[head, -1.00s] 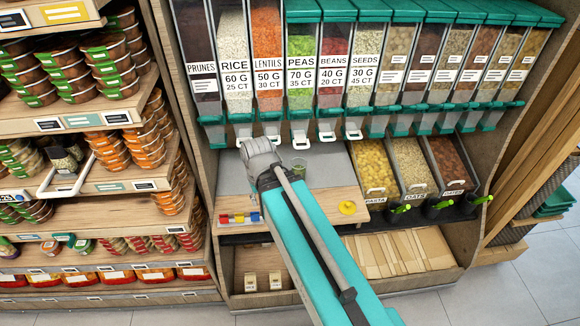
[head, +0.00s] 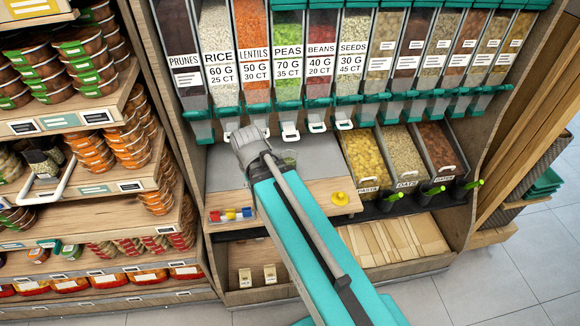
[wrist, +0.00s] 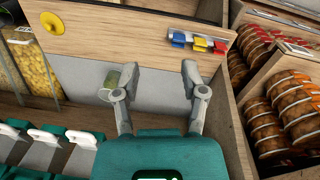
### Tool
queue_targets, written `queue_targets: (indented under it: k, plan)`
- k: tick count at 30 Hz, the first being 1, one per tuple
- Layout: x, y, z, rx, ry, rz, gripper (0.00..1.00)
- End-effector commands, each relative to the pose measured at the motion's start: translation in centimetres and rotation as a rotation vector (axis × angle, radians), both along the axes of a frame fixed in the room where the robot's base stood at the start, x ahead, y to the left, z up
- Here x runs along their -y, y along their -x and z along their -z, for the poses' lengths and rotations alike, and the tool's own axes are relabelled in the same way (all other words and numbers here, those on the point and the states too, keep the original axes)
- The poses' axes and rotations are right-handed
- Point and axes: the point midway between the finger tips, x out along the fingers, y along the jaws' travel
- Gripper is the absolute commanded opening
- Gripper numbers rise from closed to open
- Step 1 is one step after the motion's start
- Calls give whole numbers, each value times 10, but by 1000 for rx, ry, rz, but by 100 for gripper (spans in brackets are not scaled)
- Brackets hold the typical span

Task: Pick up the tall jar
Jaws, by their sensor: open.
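A clear jar with green inside (head: 288,157) stands on the grey counter area under the dispensers, partly behind my arm in the head view. It also shows in the wrist view (wrist: 112,78), close beside my left-hand finger and outside the gap between the fingers. A second jar, with dark contents and a green label (head: 42,162), stands by a white-handled holder on the left shelf in the head view. I cannot tell which jar is the tall one. My gripper (wrist: 157,88) is open and empty over the grey surface. In the head view its fingers are hidden behind the wrist.
Labelled dispensers (head: 288,60) with white handles line the back above the counter. A yellow disc (head: 340,198) and a rack of coloured clips (head: 231,214) lie on the wooden counter (head: 300,196). Food bins (head: 403,160) stand to the right. Shelves of packed tubs (head: 95,150) stand to the left.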

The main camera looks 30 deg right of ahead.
Motion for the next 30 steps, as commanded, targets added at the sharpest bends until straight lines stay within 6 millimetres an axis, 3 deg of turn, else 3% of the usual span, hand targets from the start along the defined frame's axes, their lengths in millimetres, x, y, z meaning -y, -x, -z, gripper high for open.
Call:
queue_targets:
  k: [1, 15, 30]
  plan:
    - [0, -7, 12, 2, 22, 24, 55]
    - [48, -78, 83, 123, 366, 457, 55]
    - [89, -160, 134, 484, 702, 920, 55]
